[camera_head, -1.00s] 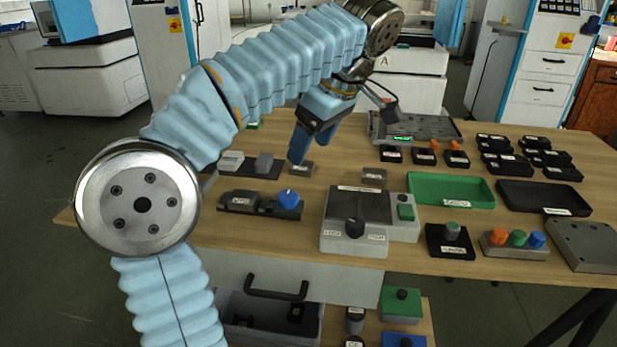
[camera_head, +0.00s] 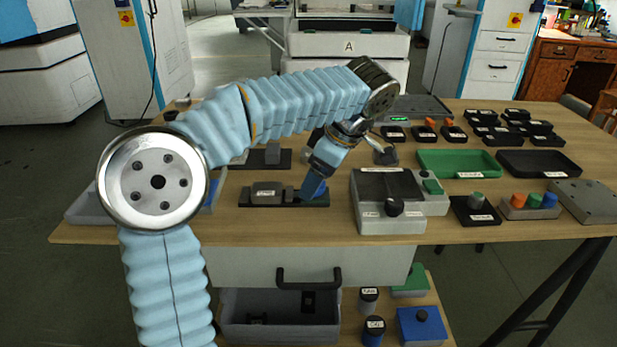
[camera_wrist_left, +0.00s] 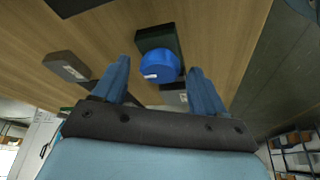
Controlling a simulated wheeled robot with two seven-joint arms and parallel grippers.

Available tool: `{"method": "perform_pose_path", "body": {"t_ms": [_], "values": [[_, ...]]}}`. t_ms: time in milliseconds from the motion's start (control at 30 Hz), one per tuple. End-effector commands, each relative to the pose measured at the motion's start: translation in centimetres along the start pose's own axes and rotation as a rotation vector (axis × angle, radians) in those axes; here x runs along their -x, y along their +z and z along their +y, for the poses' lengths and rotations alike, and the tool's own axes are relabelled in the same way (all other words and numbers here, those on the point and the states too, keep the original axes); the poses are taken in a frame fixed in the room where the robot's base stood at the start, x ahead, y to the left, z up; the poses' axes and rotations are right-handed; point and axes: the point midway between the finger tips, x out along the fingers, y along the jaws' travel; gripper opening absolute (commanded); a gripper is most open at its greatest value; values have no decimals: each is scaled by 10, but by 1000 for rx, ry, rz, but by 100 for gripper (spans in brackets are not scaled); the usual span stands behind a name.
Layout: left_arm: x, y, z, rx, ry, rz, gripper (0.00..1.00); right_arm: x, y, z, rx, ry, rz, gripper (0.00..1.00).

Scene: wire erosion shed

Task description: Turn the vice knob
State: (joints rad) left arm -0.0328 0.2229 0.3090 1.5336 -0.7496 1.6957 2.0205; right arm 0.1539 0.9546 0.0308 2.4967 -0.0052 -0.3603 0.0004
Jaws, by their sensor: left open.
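The vice (camera_head: 262,193) is a dark block on a flat base near the table's front edge, with a label on it. Its round blue knob (camera_head: 321,187) is at the right end, partly hidden by my gripper in the head view. My left gripper (camera_head: 311,186) reaches down at the knob, fingers open. In the left wrist view the blue knob (camera_wrist_left: 160,67) shows at the end of the dark vice (camera_wrist_left: 158,38), between and just beyond the two open fingertips (camera_wrist_left: 157,72). I see no contact there. My right gripper is not in view.
Behind the vice lies another dark fixture (camera_head: 272,154). Green (camera_head: 458,170) and black trays (camera_head: 538,170) lie further right. A drawer handle (camera_head: 308,278) is below the table's front edge.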

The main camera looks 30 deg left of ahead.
Motion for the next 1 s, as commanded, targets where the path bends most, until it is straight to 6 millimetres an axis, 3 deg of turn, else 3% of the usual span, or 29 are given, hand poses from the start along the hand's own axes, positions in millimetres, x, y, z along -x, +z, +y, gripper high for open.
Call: {"method": "perform_pose_path", "body": {"t_ms": [167, 533, 1000], "values": [[0, 0, 0, 0, 0, 0, 72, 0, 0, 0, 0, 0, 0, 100], [0, -1, 0, 0, 0, 0, 16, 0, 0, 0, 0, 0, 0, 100], [0, 0, -1, -115, 49, 0, 16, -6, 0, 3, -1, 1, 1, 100]]}}
